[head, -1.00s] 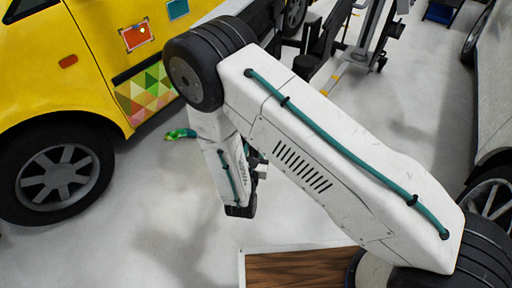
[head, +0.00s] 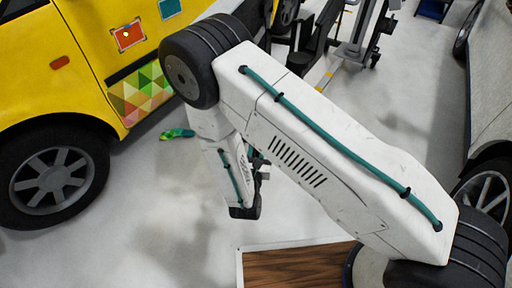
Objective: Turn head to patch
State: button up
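A red patch (head: 128,35) with a pale dot and an orange border is on the side of the yellow van (head: 75,75), upper left in the head view. A teal patch (head: 170,8) is to its right at the top edge. A band of coloured triangles (head: 140,93) is on the van's lower side. My white arm crosses the middle and right of the view. Its lower end, with my gripper (head: 246,210), points down over the floor right of the van. The fingers are too dark and hidden to read.
A small green and yellow piece (head: 177,134) lies on the pale floor near the van. A wood-topped surface (head: 295,268) is at the bottom. A grey car (head: 491,110) stands at the right and dark equipment (head: 315,40) at the top. The floor at lower left is clear.

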jog(key=shift+o, duration=1.2)
jog(key=v, duration=0.7)
jog(key=shift+s, duration=0.35)
jog(key=shift+a, duration=0.15)
